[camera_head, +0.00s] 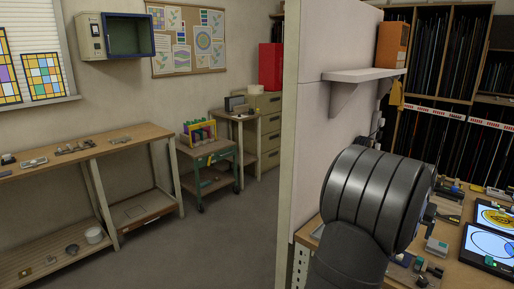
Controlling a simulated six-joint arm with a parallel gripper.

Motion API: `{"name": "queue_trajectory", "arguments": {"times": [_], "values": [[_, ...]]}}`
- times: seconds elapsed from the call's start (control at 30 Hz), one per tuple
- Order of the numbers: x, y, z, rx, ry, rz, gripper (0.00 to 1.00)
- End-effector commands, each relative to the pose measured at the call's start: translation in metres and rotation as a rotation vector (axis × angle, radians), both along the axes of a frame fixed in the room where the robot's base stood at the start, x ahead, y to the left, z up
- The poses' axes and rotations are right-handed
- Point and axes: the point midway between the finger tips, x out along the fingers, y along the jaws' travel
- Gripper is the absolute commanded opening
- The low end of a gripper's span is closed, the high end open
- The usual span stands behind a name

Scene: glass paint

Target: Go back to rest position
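My arm shows as a large dark grey ribbed link at the lower right, in front of the partition and the right-hand workbench (455,262). My gripper is not in view; the end of the arm is hidden or outside the picture. I cannot tell whether it holds anything.
A white partition (318,125) with a shelf (362,75) stands beside my arm. Two panels with round designs, one yellow (495,218), lie on the bench among small items. A wooden bench (85,150) and a green cart (208,172) stand left. The grey floor between is clear.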

Motion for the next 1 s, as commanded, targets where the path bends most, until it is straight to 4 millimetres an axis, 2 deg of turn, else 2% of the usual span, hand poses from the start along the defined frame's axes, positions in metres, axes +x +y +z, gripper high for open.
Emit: {"name": "queue_trajectory", "arguments": {"times": [0.6, 0.8, 1.0], "values": [[0.032, -0.028, -0.104, 0.003, 0.001, 0.002, 0.88], [0.038, -0.034, -0.124, 0.002, 0.0, 0.002, 0.88], [0.04, -0.036, -0.131, 0.002, 0.0, 0.002, 0.88]]}}
